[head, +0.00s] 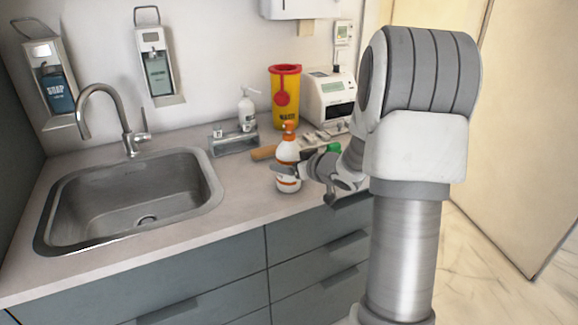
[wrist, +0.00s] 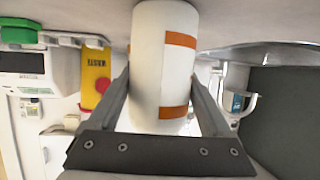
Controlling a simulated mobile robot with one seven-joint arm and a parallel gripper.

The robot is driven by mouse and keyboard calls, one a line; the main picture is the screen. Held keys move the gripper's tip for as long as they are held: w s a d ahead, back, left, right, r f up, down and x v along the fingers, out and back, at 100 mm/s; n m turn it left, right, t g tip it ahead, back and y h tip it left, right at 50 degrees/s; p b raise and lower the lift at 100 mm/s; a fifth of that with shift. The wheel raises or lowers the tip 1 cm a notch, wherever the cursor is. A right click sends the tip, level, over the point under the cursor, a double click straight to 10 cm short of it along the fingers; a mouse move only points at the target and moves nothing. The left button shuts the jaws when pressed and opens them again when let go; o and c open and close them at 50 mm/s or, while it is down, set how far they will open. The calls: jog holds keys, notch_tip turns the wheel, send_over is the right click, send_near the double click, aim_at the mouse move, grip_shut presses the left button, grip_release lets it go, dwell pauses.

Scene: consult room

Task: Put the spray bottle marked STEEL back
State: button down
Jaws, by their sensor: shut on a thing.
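A white spray bottle (head: 288,152) with an orange top and orange bands is upright over the front part of the counter. My gripper (head: 293,174) is shut on its lower body. In the wrist view the bottle (wrist: 150,50) fills the space between the two fingers of my gripper (wrist: 161,88). No STEEL marking is readable on the bottle in either view. I cannot tell whether its base touches the counter. A small grey rack (head: 234,147) stands behind and left of it, with a white pump bottle (head: 246,108) at its right end.
A sink (head: 135,200) with a tap lies left. A yellow waste bin (head: 286,95) with a red lid and a white device (head: 327,98) stand at the back. A brown roll (head: 263,153) and a green-ended item (head: 333,148) lie near the bottle. Bare counter (head: 240,190) lies left of it.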

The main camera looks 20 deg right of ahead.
jog(key=shift+r, duration=0.1)
jog(key=shift+f, duration=0.2)
grip_release()
jog(key=shift+r, duration=0.25)
jog(key=p+v, duration=0.2)
jog(key=v, duration=1)
jog(key=shift+f, duration=0.1)
